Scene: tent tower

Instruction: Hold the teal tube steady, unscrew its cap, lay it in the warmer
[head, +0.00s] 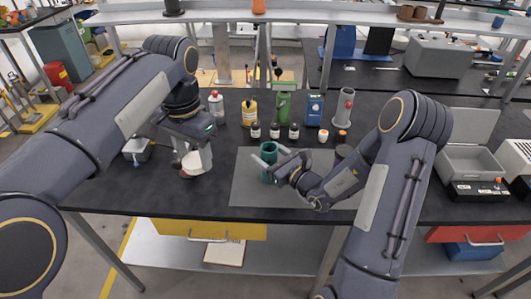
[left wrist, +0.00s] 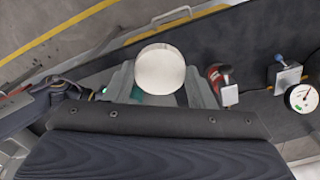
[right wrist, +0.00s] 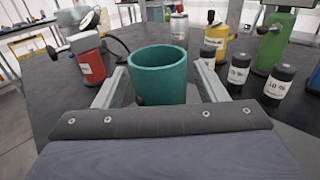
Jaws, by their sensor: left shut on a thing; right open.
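The teal tube (head: 268,158) stands upright on the grey mat. In the right wrist view the tube (right wrist: 158,75) shows an open, hollow top with no cap on it. My right gripper (head: 281,166) is open, with a finger on each side of the tube; I cannot tell whether either touches. My left gripper (head: 190,160) is shut on a pale round piece, apparently the cap (head: 201,161), above the table left of the mat. Its cream round face (left wrist: 160,69) fills the gap between the fingers in the left wrist view. The open grey box at right, likely the warmer (head: 470,160), has its lid up.
A red cylinder (right wrist: 91,66) stands left of the tube. The mat's front left (head: 246,190) is clear.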

